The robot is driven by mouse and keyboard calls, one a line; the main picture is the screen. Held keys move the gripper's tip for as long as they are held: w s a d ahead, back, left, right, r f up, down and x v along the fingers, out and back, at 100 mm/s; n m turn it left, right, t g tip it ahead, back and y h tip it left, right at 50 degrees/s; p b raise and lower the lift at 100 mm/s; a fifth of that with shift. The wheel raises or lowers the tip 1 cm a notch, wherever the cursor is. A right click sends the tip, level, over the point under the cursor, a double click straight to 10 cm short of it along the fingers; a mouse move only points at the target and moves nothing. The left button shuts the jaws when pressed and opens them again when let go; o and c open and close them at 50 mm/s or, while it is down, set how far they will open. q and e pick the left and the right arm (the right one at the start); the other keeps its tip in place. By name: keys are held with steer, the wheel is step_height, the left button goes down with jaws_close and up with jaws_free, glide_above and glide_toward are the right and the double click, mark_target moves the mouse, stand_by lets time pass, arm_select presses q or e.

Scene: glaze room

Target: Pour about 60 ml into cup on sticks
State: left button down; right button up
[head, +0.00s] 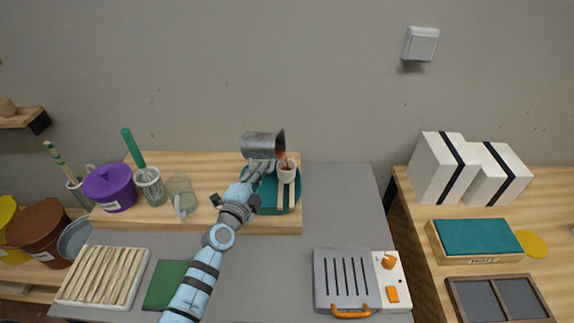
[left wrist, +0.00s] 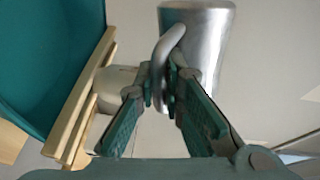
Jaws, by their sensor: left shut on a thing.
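A grey metal pitcher (head: 262,146) is tipped over with its mouth to the right. A reddish-brown stream (head: 283,157) runs from its lip down to a small white cup (head: 287,174). The cup stands on two pale wooden sticks (head: 291,196) that lie across a teal basin (head: 271,198). My left gripper (head: 263,171) is shut on the pitcher's handle, left of the cup. In the left wrist view the fingers (left wrist: 163,88) close on the handle of the pitcher (left wrist: 208,45). The cup (left wrist: 118,78) is partly hidden behind a finger there. The liquid level inside the cup cannot be made out. My right gripper is not in view.
On the wooden board left of the arm stand a glass jug (head: 181,192), a jar with a green-handled tool (head: 149,186) and a purple pot (head: 110,188). A slatted rack (head: 103,276) and a grey hotplate-like device (head: 343,279) lie in front. The grey tabletop right of the basin is clear.

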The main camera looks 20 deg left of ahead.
arm_select(q)
steer(key=shift+w+a+r, duration=0.1)
steer(key=shift+a+r, duration=0.05)
steer(key=shift+a, duration=0.2)
steer(key=shift+r+m, duration=0.1)
steer(key=shift+m, duration=0.4)
stand_by(0.4)
steer(key=n, duration=0.1)
steer(key=f+n+b, duration=0.1)
steer(key=shift+a+f+n, duration=0.25)
steer(key=shift+a+n, duration=0.05)
steer(key=shift+d+n+h+b, duration=0.15)
steer(key=shift+d+n+b, duration=0.15)
steer(key=shift+n, duration=0.5)
steer(key=shift+d+n+h+b, duration=0.15)
steer(key=shift+d+n+b, duration=0.15)
steer(key=shift+n, duration=0.5)
